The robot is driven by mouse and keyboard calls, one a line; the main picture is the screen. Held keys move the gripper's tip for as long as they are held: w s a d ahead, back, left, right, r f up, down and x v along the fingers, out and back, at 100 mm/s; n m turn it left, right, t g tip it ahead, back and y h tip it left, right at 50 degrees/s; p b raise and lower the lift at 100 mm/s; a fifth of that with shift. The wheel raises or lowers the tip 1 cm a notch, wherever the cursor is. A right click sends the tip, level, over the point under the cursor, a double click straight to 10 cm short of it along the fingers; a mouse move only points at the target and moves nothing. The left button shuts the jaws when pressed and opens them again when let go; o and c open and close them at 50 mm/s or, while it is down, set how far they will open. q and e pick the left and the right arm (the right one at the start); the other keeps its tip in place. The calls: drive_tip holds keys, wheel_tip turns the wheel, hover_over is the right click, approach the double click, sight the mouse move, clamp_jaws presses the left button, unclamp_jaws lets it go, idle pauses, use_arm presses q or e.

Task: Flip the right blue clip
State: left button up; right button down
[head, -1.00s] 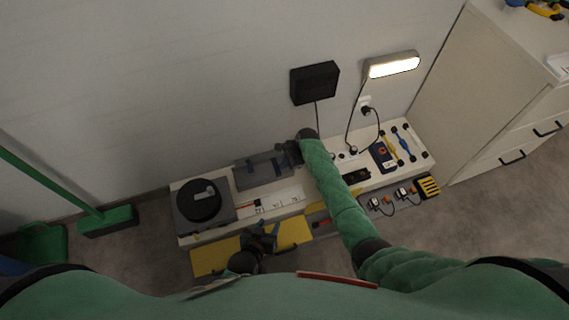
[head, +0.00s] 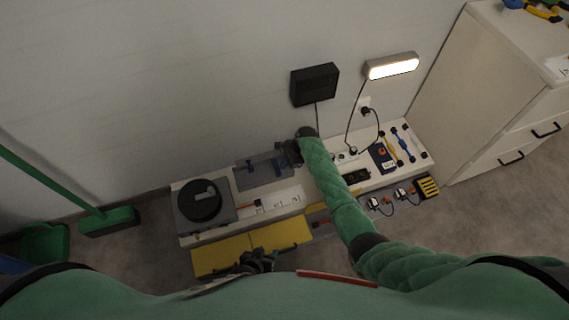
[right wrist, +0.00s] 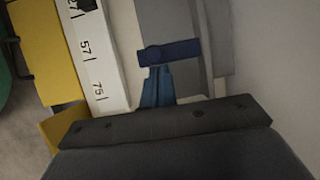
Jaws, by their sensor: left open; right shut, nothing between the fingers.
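A grey case (head: 252,172) with blue clips lies on the white bench. In the right wrist view a blue clip (right wrist: 180,51) crosses the grey case (right wrist: 156,18). My right gripper (right wrist: 157,72) is shut and empty, with its blue fingertips right at the clip's lower edge; whether they touch it I cannot tell. In the head view my right gripper (head: 284,154) is at the right end of the case, and the arm and gripper hide that end. My left gripper (head: 258,256) is open and empty, low in front of the yellow drawers.
A black round device (head: 201,200) stands on the bench's left end. A white numbered strip (right wrist: 90,62) runs along the case. Yellow drawer fronts (head: 222,258) are below. A lamp (head: 392,66) and black box (head: 314,84) are on the wall. A white cabinet (head: 478,90) stands right.

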use_arm(q)
drive_tip(key=shift+w+r, duration=0.1)
drive_tip(key=shift+r, duration=0.05)
drive_tip(key=shift+w+r+p, duration=0.3)
drive_tip(key=shift+r+p, duration=0.05)
drive_tip(key=shift+r, duration=0.1)
use_arm(e)
drive_tip(key=shift+r, duration=0.1)
use_arm(q)
drive_tip(key=shift+s+r+p, duration=0.15)
drive_tip(key=shift+s+p, duration=0.15)
use_arm(e)
drive_tip(key=shift+w+r+g, duration=0.1)
drive_tip(key=shift+g, duration=0.2)
